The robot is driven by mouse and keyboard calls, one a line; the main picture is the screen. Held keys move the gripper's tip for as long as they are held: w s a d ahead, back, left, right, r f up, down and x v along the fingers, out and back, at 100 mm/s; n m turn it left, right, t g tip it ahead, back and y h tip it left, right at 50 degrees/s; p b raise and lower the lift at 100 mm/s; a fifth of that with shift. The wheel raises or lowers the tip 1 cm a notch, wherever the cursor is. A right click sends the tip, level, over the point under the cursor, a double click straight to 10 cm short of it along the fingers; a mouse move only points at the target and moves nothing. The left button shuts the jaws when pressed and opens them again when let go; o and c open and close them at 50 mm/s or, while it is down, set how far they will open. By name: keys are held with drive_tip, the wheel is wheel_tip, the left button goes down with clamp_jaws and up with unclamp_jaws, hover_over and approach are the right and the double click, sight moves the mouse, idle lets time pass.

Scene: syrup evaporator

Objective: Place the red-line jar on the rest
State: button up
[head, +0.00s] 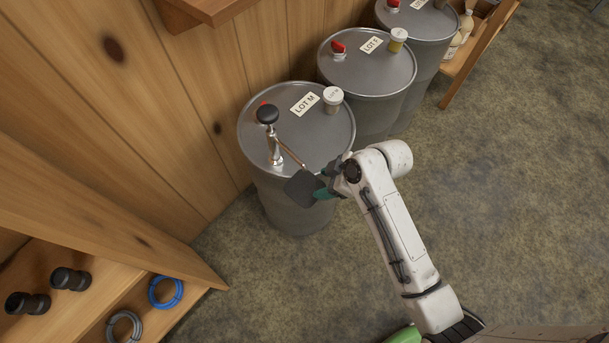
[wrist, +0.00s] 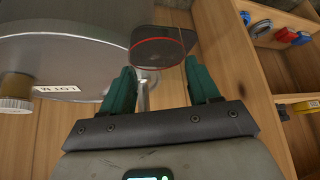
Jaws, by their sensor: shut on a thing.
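My gripper (head: 322,190), with green fingers, is beside the front of the LOT M drum. In the wrist view its fingers (wrist: 160,72) are apart, with a dark, round-cornered piece (wrist: 163,48) crossed by a thin red line at their tips. In the head view this dark piece (head: 303,188) looks flat, and a thin rod runs from it towards the metal fitting with a black knob (head: 268,116) on the drum. I cannot tell whether it is the red-line jar or the rest. A white-lidded jar (head: 333,98) stands on the drum lid.
A wooden shelf (head: 100,300) at lower left holds black fittings and a blue coil (head: 165,292). The floor at right is open.

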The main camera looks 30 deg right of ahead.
sight(305, 188)
drive_tip(key=w+a, duration=0.3)
drive_tip(key=shift+w+a, duration=0.15)
drive_tip(key=shift+w, duration=0.25)
drive_tip(key=shift+w+a+f+p, duration=0.2)
drive_tip(key=shift+f+p, duration=0.15)
drive_tip(key=shift+f, duration=0.4)
drive_tip(key=shift+f, duration=0.2)
drive_tip(key=o, duration=1.1)
drive_tip(key=shift+r, duration=0.1)
